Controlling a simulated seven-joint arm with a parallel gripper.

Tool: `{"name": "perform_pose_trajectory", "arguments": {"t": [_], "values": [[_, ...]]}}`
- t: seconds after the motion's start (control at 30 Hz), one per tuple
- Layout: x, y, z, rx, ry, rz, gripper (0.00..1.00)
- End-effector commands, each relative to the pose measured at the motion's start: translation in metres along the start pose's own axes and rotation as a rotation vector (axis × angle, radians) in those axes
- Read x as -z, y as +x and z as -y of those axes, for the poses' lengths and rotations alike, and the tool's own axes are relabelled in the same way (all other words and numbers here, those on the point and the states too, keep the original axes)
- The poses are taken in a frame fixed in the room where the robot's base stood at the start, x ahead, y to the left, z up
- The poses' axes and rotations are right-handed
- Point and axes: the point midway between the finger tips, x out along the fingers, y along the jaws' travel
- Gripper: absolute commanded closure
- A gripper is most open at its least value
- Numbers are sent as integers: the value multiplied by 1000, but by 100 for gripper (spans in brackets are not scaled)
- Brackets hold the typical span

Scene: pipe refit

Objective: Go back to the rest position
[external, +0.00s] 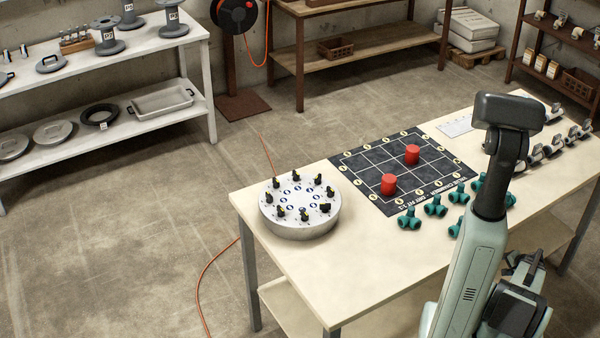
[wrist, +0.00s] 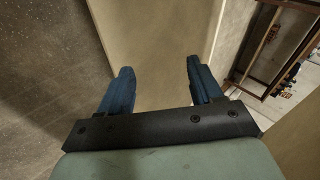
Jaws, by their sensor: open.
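My gripper (wrist: 159,72) shows in the wrist view with its two blue fingers apart and nothing between them. A pale table surface and its edges lie beyond the fingers. In the external view my arm is at the right front of the worktable (external: 290,255), folded, with a dark wrist part low by the table's near side. The fingers cannot be clearly made out there.
A round silver station (external: 300,222) with several black-and-yellow knobs stands left on the table. Several teal pipe fittings (external: 409,219) lie in front of the mat, some partly behind my arm. Metal fittings (external: 553,147) line the right end. A white sheet (external: 456,126) lies behind.

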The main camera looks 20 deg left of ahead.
Motion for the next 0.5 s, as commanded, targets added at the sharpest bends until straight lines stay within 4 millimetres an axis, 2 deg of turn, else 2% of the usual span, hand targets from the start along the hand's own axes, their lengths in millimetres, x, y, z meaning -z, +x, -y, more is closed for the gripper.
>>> {"name": "perform_pose_trajectory", "arguments": {"t": [0.03, 0.17, 0.27, 0.3, 0.37, 0.5], "values": [[-35, 4, -4, -31, -25, 66, 35], [-113, 11, -22, -122, -92, 233, 35], [-172, 7, -40, -204, -146, 364, 35], [-195, 4, -48, -239, -169, 417, 35], [-229, -4, -61, -296, -203, 496, 35], [-302, -34, -95, -446, -289, 680, 35]]}}
